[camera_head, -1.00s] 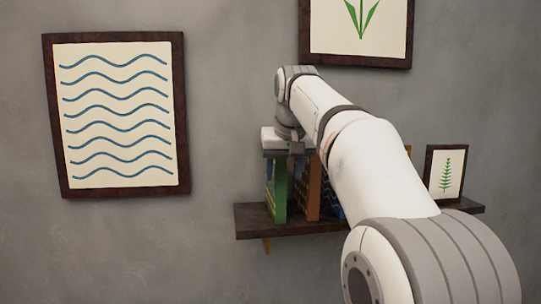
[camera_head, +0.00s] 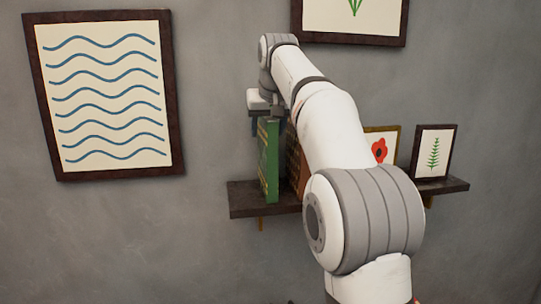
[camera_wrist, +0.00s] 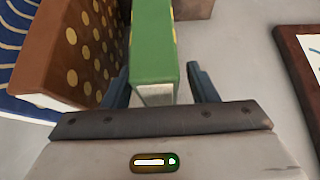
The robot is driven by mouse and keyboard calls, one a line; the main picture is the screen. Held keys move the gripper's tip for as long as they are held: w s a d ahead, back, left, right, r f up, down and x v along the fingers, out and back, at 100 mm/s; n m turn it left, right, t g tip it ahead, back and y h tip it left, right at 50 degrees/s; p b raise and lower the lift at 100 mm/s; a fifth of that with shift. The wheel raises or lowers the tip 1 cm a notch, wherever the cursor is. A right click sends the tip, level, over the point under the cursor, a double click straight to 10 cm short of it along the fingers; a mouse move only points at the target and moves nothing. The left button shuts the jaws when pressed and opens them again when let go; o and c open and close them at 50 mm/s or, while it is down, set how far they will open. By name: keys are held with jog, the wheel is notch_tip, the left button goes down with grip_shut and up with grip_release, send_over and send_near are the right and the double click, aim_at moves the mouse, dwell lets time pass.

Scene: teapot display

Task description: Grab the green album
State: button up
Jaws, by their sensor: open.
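The green album (camera_head: 270,165) stands upright at the left part of the wall shelf (camera_head: 240,200). In the wrist view the green album (camera_wrist: 156,45) lies between the two dark blue fingers of my gripper (camera_wrist: 160,85). My gripper is open, with a gap showing between the album and the right finger; the left finger is closer to the album. In the head view my gripper (camera_head: 265,122) is at the album's top end, and my arm hides part of the shelf.
A brown album with gold dots (camera_wrist: 88,50) stands close to the left finger, with a blue wave-patterned one (camera_wrist: 15,40) beyond it. Framed poppy (camera_head: 379,150) and fern (camera_head: 434,152) pictures stand farther right on the shelf. A large framed wave picture (camera_head: 105,95) hangs to the left.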

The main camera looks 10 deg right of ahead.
jog(key=shift+w+f, duration=0.35)
jog(key=shift+f, duration=0.2)
jog(key=shift+c, duration=0.5)
grip_shut()
jog(key=shift+r, duration=0.1)
